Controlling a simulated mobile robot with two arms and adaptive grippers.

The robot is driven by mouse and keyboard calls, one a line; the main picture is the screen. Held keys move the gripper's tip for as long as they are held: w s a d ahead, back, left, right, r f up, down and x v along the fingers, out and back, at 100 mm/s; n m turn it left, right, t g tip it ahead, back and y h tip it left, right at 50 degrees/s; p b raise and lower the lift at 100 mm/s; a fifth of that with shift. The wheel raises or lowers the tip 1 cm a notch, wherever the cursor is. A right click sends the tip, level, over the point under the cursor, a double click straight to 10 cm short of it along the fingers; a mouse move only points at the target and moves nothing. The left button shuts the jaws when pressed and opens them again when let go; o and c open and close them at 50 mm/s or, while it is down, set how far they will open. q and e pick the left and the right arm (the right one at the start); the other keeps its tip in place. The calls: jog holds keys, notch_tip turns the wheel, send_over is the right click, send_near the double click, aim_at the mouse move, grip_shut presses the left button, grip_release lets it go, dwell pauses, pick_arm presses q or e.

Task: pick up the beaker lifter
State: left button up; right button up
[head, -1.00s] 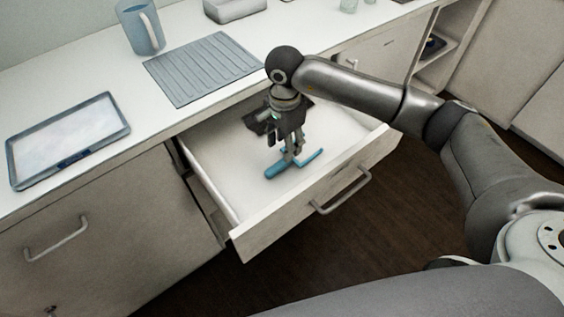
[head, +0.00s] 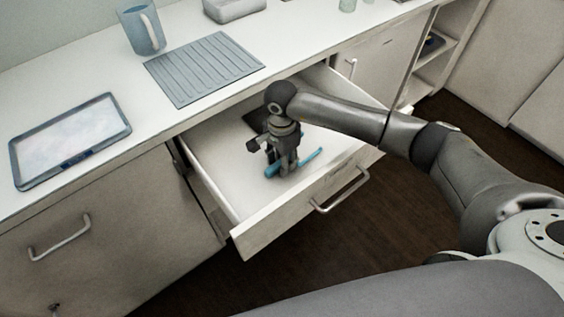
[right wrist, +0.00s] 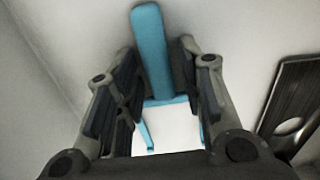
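The beaker lifter is a blue tool lying on the floor of the open drawer, seen in the head view (head: 308,160) partly hidden by my gripper. In the right wrist view its broad blue handle (right wrist: 151,50) runs between my fingers, with a crossbar and two thin prongs nearer the wrist. My right gripper (head: 282,170) points down into the drawer, and its fingers (right wrist: 160,58) stand on either side of the handle. They look open, with a narrow gap at the right finger; contact at the left finger is unclear. My left gripper is out of view.
The open drawer (head: 290,222) has raised walls around my gripper. A dark flat object (right wrist: 292,100) lies in it beside the lifter.

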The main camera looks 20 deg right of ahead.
grip_shut()
jog(key=shift+r, duration=0.1)
